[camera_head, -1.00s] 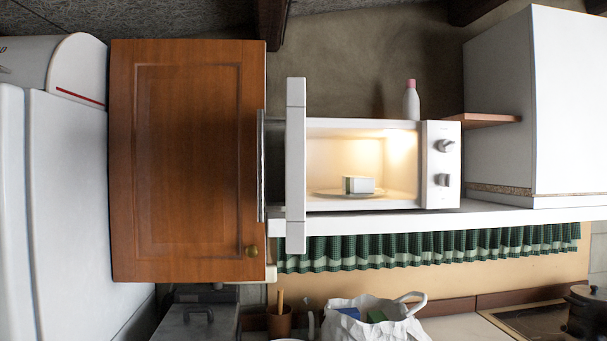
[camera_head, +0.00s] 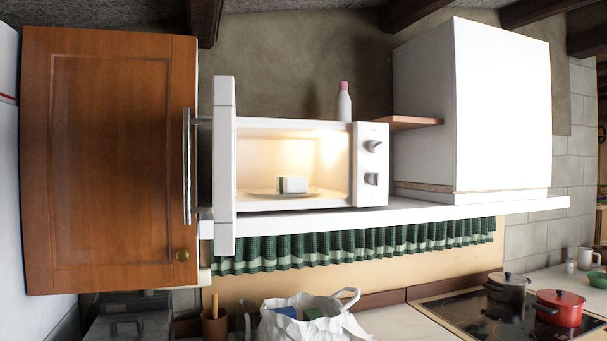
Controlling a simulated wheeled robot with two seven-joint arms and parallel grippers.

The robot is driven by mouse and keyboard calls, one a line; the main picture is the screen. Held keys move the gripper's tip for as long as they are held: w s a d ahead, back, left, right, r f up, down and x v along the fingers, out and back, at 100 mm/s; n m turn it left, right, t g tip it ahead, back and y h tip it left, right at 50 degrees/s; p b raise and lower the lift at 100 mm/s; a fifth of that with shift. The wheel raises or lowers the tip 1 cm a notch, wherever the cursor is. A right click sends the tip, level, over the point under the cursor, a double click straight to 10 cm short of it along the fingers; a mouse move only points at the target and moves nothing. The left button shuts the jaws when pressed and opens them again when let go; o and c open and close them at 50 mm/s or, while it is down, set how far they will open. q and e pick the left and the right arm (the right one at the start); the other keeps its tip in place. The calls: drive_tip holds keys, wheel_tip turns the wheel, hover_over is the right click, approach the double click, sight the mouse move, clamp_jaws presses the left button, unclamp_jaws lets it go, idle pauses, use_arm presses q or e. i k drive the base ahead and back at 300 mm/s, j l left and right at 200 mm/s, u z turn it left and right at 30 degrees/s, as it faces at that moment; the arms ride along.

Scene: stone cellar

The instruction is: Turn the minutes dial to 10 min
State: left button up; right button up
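The white microwave (camera_head: 296,205) stands on a white shelf, its door (camera_head: 224,165) swung open at its left side. Its lit inside holds a small box (camera_head: 291,184) on a glass plate. The control panel (camera_head: 372,190) at the right side bears two grey dials: an upper dial (camera_head: 374,147) and a lower dial (camera_head: 371,179). I cannot tell which is the minutes dial, and their markings are too small to read. Neither of my grippers is in view.
A wooden cabinet door (camera_head: 110,160) stands at the left. A bottle with a pink cap (camera_head: 344,104) is on top of the microwave. A white hood (camera_head: 500,110) stands to the right. Below are a green curtain (camera_head: 350,245), a white bag (camera_head: 315,322) and a hob with pots (camera_head: 508,294).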

sight(374, 180)
drive_tip(key=i+l+u, duration=0.15)
drive_tip(key=l, duration=0.45)
drive_tip(key=i+l+u, duration=0.15)
drive_tip(key=l, duration=0.5)
drive_tip(key=i+l+u, duration=0.15)
drive_tip(key=l, duration=0.5)
drive_tip(key=i+l+u, duration=0.15)
drive_tip(key=l, duration=0.5)
drive_tip(key=k, duration=0.05)
